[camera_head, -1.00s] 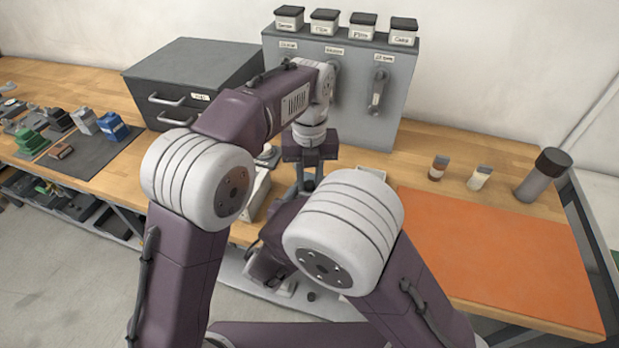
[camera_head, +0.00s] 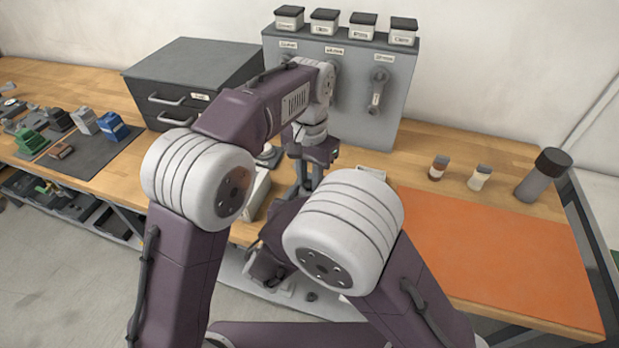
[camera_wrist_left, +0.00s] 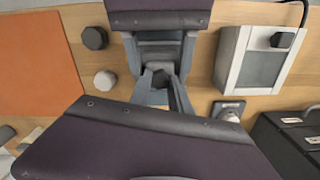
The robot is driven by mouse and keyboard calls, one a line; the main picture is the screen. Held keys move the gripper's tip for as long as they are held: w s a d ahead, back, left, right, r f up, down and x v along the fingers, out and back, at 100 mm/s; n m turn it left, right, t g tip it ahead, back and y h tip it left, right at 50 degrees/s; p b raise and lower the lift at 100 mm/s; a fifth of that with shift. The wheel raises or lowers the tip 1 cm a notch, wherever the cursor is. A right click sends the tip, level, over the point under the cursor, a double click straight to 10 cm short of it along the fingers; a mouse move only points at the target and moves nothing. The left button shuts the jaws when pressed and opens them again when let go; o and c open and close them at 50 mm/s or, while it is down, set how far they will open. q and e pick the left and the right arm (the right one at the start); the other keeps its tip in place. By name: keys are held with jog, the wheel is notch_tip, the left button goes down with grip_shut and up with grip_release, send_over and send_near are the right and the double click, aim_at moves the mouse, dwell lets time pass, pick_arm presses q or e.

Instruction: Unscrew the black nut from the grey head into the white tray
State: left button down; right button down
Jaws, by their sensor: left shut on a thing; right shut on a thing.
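My left gripper (camera_head: 303,188) points down over the bench in the head view, partly hidden by my right arm. In the left wrist view its fingers (camera_wrist_left: 163,88) are shut on the small dark black nut (camera_wrist_left: 160,77). My right gripper (camera_wrist_left: 158,38) faces it from the top of that view and is shut on the grey head (camera_wrist_left: 160,52), which shows only in part. The nut is at the head; whether its thread is still engaged I cannot tell. A white-rimmed box with a grey inside (camera_wrist_left: 231,60), apparently the white tray, stands beside the grippers; its edge shows in the head view (camera_head: 259,190).
An orange mat (camera_head: 500,260) lies at the right, with small bottles (camera_head: 438,168) behind it. Two round-topped pieces (camera_wrist_left: 95,38) stand near the grippers. A grey drawer cabinet (camera_head: 190,75) and a tall grey panel (camera_head: 350,100) stand at the back.

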pick_arm(q)
jog(key=n, duration=0.6)
jog(key=shift+n, duration=0.4)
jog(key=n, duration=0.6)
jog(key=shift+n, duration=0.3)
jog(key=n, duration=0.6)
jog(key=shift+r, duration=0.1)
jog(key=n, duration=0.6)
jog(key=shift+w, duration=0.1)
jog(key=c, duration=1.2)
grip_release()
